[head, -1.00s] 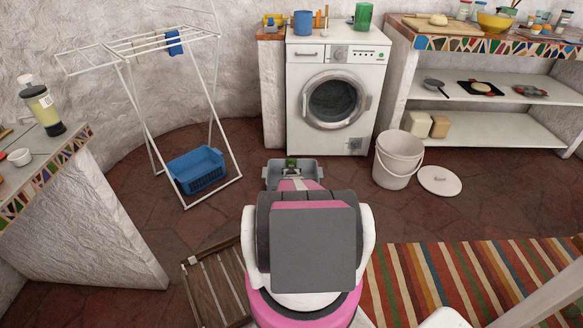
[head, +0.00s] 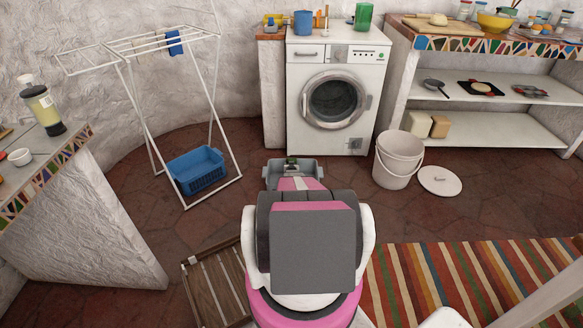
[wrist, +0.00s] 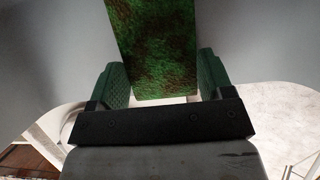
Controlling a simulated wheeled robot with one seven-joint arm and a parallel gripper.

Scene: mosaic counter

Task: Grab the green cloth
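The green cloth (wrist: 150,45) is a mottled dark green strip in the wrist view. It runs from the top edge down between the fingers of my gripper (wrist: 164,78), close to both. The fingers stand apart, one on each side of it; I cannot tell whether either touches it. In the head view my gripper (head: 291,163) is small and low over a grey tub (head: 313,174) on the floor, partly hidden by my arm. The cloth cannot be made out clearly there.
The washing machine (head: 333,97) stands just behind the tub. A white bucket (head: 396,167) and its lid (head: 440,180) are to the right. A drying rack (head: 143,110) with a blue basket (head: 196,170) is to the left.

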